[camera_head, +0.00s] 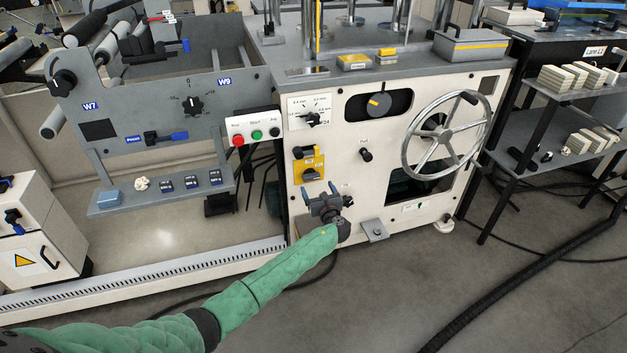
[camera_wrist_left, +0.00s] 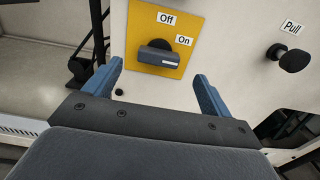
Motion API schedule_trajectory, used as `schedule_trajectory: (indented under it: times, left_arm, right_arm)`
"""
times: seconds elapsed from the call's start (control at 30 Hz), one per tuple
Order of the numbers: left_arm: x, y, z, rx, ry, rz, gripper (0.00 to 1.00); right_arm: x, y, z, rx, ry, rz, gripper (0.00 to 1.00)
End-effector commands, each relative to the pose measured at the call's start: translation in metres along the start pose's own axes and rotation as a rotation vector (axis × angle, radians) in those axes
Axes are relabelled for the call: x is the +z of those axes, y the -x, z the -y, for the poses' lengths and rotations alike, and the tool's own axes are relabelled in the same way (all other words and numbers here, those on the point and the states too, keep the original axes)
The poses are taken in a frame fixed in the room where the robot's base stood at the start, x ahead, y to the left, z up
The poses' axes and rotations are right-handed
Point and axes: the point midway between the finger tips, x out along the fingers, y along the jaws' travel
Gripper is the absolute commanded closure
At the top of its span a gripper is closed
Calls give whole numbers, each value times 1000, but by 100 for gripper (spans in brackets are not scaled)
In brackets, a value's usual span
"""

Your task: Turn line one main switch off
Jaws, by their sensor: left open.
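The main switch is a dark rotary handle (camera_wrist_left: 160,55) on a yellow plate (camera_wrist_left: 143,22) marked "Off" at the top and "On" at the right. The handle lies roughly level, with a pale mark at its right end, below "On". In the head view the yellow plate (camera_head: 299,166) is on the front of the white machine, with the dark handle (camera_head: 313,174) low on it. My left gripper (camera_head: 322,193) is open and empty, just below the plate. In the left wrist view its blue fingers (camera_wrist_left: 158,74) are spread either side of the handle, apart from it. My right gripper is not in view.
A black "Pull" knob (camera_head: 366,154) and a large handwheel (camera_head: 445,135) are to the right. A red, green and black button box (camera_head: 254,134) is up left. A small grey metal piece (camera_head: 375,230) juts out at the machine's lower edge. The floor in front is mostly clear.

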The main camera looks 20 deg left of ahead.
Motion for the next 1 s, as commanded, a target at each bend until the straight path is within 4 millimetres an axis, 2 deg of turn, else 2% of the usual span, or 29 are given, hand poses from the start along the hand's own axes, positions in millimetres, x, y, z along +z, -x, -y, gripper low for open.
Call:
schedule_trajectory:
  times: [0.2,0.4,0.6,0.83,1.0]
  left_arm:
    - [0,-33,0,2,1,0,16]
    - [0,-55,-1,2,2,-1,16]
    - [0,-64,0,1,3,-1,16]
    - [0,-64,-1,1,4,-1,16]
    - [0,-64,-1,1,4,-1,50]
  right_arm:
    - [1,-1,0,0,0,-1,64]
    - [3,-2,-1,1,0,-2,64]
    - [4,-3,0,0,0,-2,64]
    - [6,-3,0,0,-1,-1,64]
    - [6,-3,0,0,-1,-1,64]
